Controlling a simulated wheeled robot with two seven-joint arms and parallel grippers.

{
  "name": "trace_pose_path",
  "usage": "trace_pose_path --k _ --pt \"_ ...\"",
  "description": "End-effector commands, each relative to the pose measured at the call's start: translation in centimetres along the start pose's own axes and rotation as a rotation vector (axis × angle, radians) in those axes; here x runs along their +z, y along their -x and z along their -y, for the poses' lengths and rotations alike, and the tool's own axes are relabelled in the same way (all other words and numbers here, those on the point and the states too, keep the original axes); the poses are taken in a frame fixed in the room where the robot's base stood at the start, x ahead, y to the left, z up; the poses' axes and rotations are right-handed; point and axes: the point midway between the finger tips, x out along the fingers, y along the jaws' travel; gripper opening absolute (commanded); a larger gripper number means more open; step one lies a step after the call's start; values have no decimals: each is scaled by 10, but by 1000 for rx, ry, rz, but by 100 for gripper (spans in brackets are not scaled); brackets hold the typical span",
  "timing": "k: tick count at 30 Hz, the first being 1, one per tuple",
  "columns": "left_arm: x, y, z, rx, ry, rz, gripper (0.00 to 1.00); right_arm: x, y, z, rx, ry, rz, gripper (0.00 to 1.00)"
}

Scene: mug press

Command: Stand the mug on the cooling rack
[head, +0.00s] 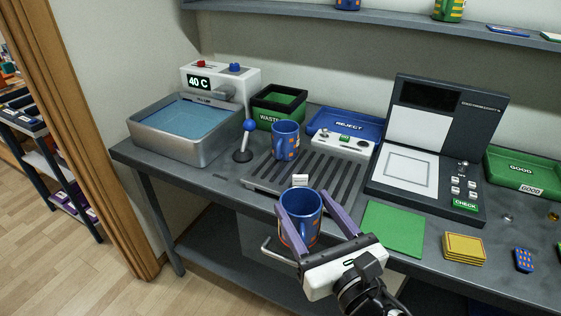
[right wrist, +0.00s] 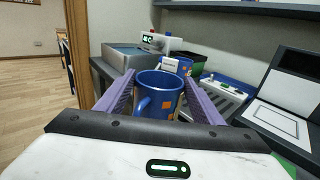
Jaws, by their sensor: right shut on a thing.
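A blue mug with orange squares (head: 300,215) is between the two purple fingers of my right gripper (head: 316,217), which is shut on it. The mug is upright, in front of the cooling rack's near edge. It also shows in the right wrist view (right wrist: 160,98), its handle on the left. The cooling rack (head: 335,178) is a grey slatted plate on the bench; its near edge is partly hidden by the held mug. Another blue mug (head: 285,141) stands upright toward the rack's far left. My left gripper is not in view.
A small white card (head: 300,180) stands by the rack's front edge. A lever with a blue knob (head: 249,126) is left of the rack. A metal basin (head: 165,144) is farther left. A dark press-like device (head: 437,130) and green mat (head: 393,229) are right. The rack's middle slats are clear.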

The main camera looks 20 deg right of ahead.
Motion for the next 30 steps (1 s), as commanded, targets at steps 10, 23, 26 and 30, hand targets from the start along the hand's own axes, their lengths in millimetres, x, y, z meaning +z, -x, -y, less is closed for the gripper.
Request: trace_pose_path --k 10,23,26,30 --pt "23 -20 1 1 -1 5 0 17 -75 49 -166 12 21 13" --pt "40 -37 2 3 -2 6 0 70 -129 129 -429 7 5 13" --pt "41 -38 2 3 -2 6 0 72 -131 135 -451 3 0 13" --pt "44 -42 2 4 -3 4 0 51 -132 138 -461 4 -8 13"
